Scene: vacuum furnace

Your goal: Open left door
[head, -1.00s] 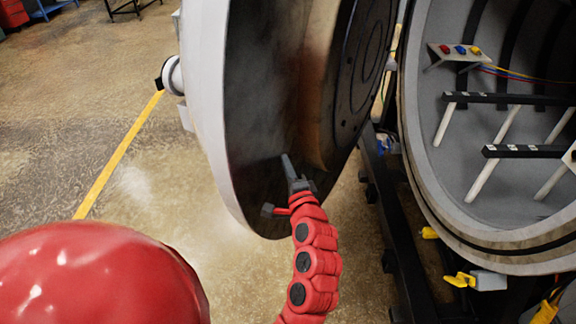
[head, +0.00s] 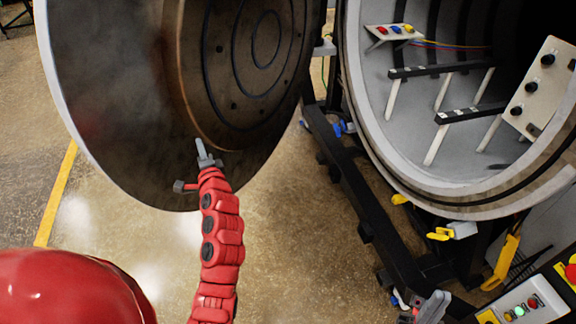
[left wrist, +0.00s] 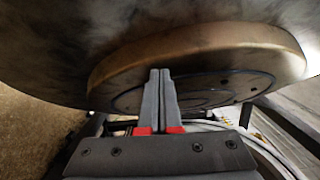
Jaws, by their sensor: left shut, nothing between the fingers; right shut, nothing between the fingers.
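The left door (head: 110,110) is a large round door standing swung open, its dark inner face with a raised round plate turned toward me. In the left wrist view the door (left wrist: 60,45) fills the top, with its raised plate ahead of the fingers. My left gripper (head: 203,150) is shut and empty, in front of the lower part of the inner face; I cannot tell whether it touches. Its closed fingers also show in the left wrist view (left wrist: 160,95). My right gripper (head: 434,306) is shut and empty at the bottom edge, partly cut off.
The open furnace chamber (head: 365,135) stands to the right, with dark bars on white rods inside. A black frame (head: 350,195) runs below it. A control panel (head: 525,308) with buttons is at the lower right. Floor with a yellow line (head: 55,195) is clear at the left.

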